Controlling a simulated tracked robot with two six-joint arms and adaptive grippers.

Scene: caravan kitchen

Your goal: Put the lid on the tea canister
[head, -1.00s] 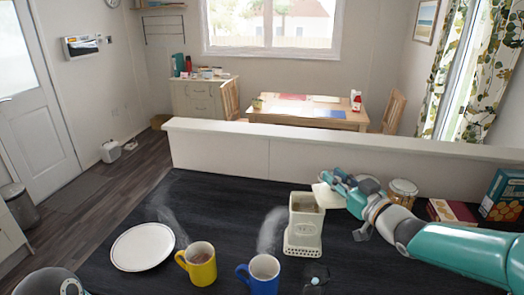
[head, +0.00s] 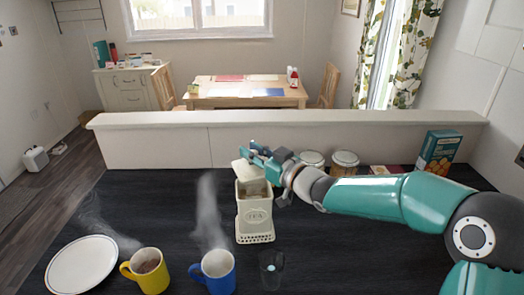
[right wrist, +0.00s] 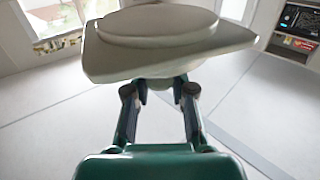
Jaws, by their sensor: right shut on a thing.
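The tea canister (head: 254,215) is cream, square and upright on the dark counter, with TEA on its front and an open top. My right gripper (head: 262,160) is shut on the cream lid (head: 243,174), just above and behind the canister's opening. The lid looks tilted, and the opening still shows in front of it. I cannot tell whether lid and rim touch. In the right wrist view the lid (right wrist: 165,52) is a broad plate with a raised round part, beyond the fingers (right wrist: 160,110). My left gripper is out of view.
A blue mug (head: 215,272), a yellow mug (head: 148,270) and a white plate (head: 82,265) stand left of the canister. A dark glass (head: 271,270) stands in front. Two lidded jars (head: 344,162) and a box (head: 438,152) are behind my right arm.

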